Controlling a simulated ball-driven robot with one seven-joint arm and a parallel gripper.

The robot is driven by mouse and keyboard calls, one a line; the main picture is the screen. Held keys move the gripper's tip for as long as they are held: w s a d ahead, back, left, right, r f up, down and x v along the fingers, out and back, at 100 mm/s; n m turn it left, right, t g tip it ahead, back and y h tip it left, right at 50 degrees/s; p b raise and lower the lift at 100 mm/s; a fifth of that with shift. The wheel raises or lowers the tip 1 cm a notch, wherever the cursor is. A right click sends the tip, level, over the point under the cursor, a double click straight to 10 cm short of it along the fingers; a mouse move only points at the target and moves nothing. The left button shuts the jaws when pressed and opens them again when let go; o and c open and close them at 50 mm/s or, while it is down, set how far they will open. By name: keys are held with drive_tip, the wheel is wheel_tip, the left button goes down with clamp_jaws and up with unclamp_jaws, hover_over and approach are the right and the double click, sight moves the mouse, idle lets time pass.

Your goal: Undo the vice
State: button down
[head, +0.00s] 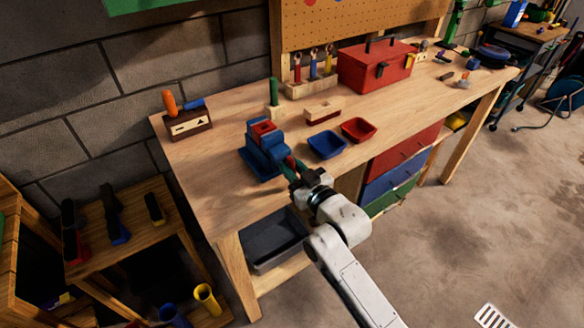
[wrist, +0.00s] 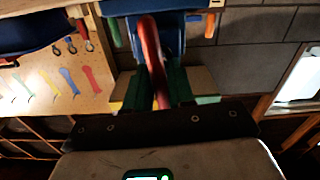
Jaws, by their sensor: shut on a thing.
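The blue vice (head: 255,157) stands on the wooden workbench near its front edge, with a red piece (head: 263,127) at its top. My gripper (head: 290,165) reaches it from the front right. In the wrist view, the green fingers of my gripper (wrist: 158,85) are shut on the vice's long red handle (wrist: 151,50), one finger on each side. The blue vice body (wrist: 176,36) shows behind the handle there. My fingers hide part of the handle in the head view, and I cannot tell how wide the vice's jaws stand.
A blue bin (head: 327,146) and a red bin (head: 359,129) sit right of the vice. A red toolbox (head: 376,68) and a wooden block with a slot (head: 323,110) stand farther back. A brush-like wooden holder (head: 188,124) is at left. The bench's front left is clear.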

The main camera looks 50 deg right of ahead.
drive_tip(key=shift+a+n, duration=0.1)
drive_tip(key=shift+n, duration=0.8)
drive_tip(key=c, duration=1.1)
unclamp_jaws()
drive_tip(key=b+v, duration=0.2)
drive_tip(key=v, duration=0.8)
drive_tip(key=shift+s+a, duration=0.1)
drive_tip(key=shift+s, duration=0.3)
